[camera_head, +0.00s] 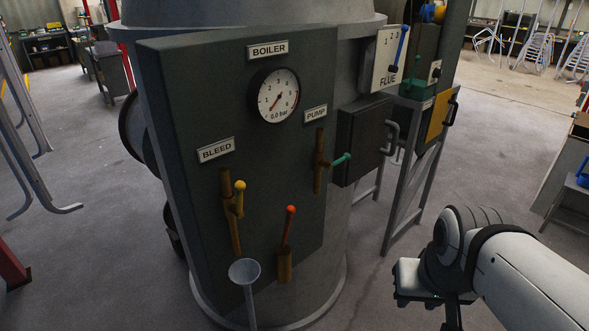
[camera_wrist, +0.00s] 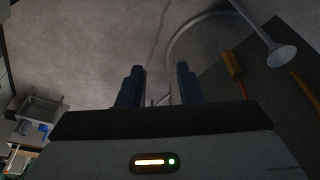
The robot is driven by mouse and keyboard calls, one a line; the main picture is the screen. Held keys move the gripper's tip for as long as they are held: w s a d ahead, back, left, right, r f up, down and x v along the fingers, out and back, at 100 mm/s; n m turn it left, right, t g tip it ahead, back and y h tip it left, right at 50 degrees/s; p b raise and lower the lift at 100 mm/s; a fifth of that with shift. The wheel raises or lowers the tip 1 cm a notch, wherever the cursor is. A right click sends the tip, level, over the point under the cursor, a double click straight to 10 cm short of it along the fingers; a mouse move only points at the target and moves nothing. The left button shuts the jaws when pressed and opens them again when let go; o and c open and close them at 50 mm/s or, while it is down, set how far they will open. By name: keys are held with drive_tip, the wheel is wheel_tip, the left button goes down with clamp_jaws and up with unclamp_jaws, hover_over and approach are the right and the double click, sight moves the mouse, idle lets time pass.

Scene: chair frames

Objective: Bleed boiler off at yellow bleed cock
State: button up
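The dark boiler panel (camera_head: 215,90) carries a BLEED label (camera_head: 216,150) at its left. Below it, the bleed cock has a brass pipe (camera_head: 231,225) and a yellow-knobbed lever (camera_head: 239,187) that stands up, roughly along the pipe. A grey funnel (camera_head: 244,270) is under the pipe's lower end; it also shows at the upper right of the wrist view (camera_wrist: 283,56). The round gauge (camera_head: 277,96) displays 0.0 bar. My gripper (camera_wrist: 158,85) is open and empty, with floor behind its fingers. In the head view it is low at the right, apart from the panel.
A red-knobbed lever (camera_head: 289,225) stands right of the funnel. A teal-handled pump cock (camera_head: 340,160) and a dark door box (camera_head: 362,142) are farther right. The FLUE plate (camera_head: 388,62) has a blue lever. Bare floor (camera_head: 385,285) lies between the boiler and my arm.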

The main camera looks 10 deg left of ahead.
sight(244, 187)
drive_tip(key=w+a+r+t+y+p, duration=0.1)
drive_tip(key=w+a+r+t+p, duration=0.2)
drive_tip(key=w, duration=0.6)
drive_tip(key=w+a+r+t+p, duration=0.15)
drive_tip(key=w+t, duration=0.25)
drive_tip(key=w, duration=0.4)
drive_tip(key=a+n+g+y, duration=0.1)
drive_tip(key=a+y, duration=0.3)
drive_tip(key=a, duration=0.5)
drive_tip(key=a+r+g+y+b, duration=0.1)
drive_tip(key=a+y, duration=0.3)
drive_tip(key=a, duration=0.6)
drive_tip(key=a+n+g+y, duration=0.1)
drive_tip(key=a+y, duration=0.4)
drive_tip(key=a, duration=0.4)
drive_tip(key=shift+w+a+r+n, duration=0.2)
drive_tip(key=shift+w+n, duration=0.1)
drive_tip(key=shift+w, duration=0.05)
drive_tip(key=shift+w+a+r, duration=0.1)
drive_tip(key=shift+a, duration=0.05)
drive_tip(key=shift+c, duration=0.4)
drive_tip(key=c, duration=0.3)
